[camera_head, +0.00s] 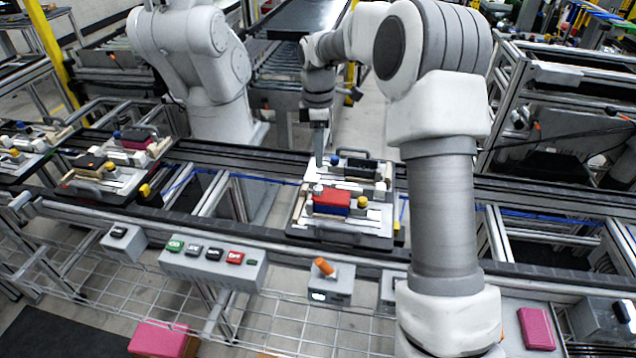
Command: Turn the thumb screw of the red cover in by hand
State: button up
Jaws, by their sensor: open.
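The red cover (332,197) sits on a blue block on the pallet fixture (345,238) at the centre of the line. A small pale knob (318,188) stands at the cover's back left edge; it looks like the thumb screw, but is too small to be certain. My gripper (319,164) points straight down above and behind this knob in the picture, apart from it as far as I can see. Its jaws are open, seen edge-on, with nothing visible between them.
Other pallets sit on the left of the conveyor. A button box (213,262) and an orange-handled switch (323,267) are along the front.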

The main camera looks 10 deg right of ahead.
aim_at(318, 187)
notch_tip(318, 187, down, 11)
dwell(0.3)
grip_shut()
dwell(0.3)
